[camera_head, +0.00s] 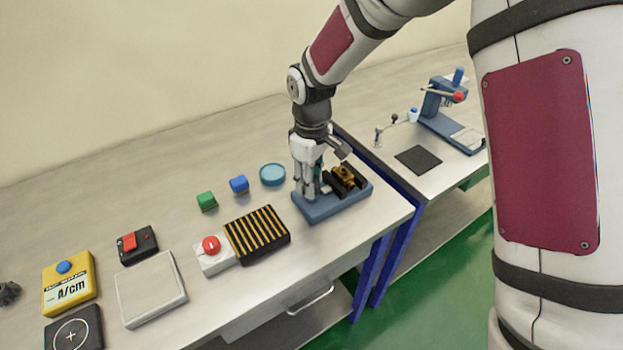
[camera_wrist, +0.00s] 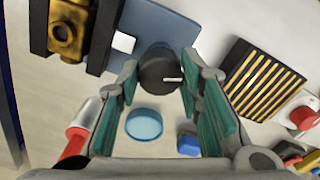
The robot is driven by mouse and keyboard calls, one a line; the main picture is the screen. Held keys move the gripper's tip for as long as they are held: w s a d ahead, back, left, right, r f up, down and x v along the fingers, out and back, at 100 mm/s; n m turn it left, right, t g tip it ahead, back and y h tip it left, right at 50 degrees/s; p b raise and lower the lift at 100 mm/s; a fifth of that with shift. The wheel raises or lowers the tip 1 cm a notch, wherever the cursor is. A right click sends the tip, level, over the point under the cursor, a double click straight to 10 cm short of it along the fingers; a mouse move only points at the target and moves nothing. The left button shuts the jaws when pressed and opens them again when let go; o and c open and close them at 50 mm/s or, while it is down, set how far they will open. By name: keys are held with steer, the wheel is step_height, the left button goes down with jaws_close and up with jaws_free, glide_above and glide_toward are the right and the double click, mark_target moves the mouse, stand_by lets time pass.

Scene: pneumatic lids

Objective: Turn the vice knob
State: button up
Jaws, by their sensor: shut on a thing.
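The vice is a blue base (camera_head: 325,206) with dark jaws (camera_head: 354,179) around a brass-coloured part (camera_head: 345,174), on the bench near its right end. The vice knob (camera_wrist: 160,70) is round and dark with a white mark pointing right in the wrist view. My gripper (camera_wrist: 165,75) is shut on the knob, with one teal-padded finger on each side of it. In the head view my gripper (camera_head: 310,190) points down over the left part of the vice base and hides the knob.
A light-blue round dish (camera_head: 272,174), a blue block (camera_head: 239,184) and a green block (camera_head: 207,201) lie left of the vice. A black-and-yellow striped block (camera_head: 257,234) and a red button box (camera_head: 212,255) are in front. A blue press (camera_head: 445,110) stands on the right bench.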

steer(key=m, duration=0.5)
steer(key=shift+m, duration=0.3)
steer(key=m+p, duration=0.1)
steer(key=m, duration=0.5)
steer(key=m+p, duration=0.2)
steer(key=m, duration=0.4)
steer(key=shift+m, duration=0.4)
steer(key=m+p, duration=0.1)
steer(key=m, duration=0.4)
steer(key=shift+m, duration=0.3)
steer(key=o, duration=1.2)
steer(key=shift+c, duration=0.2)
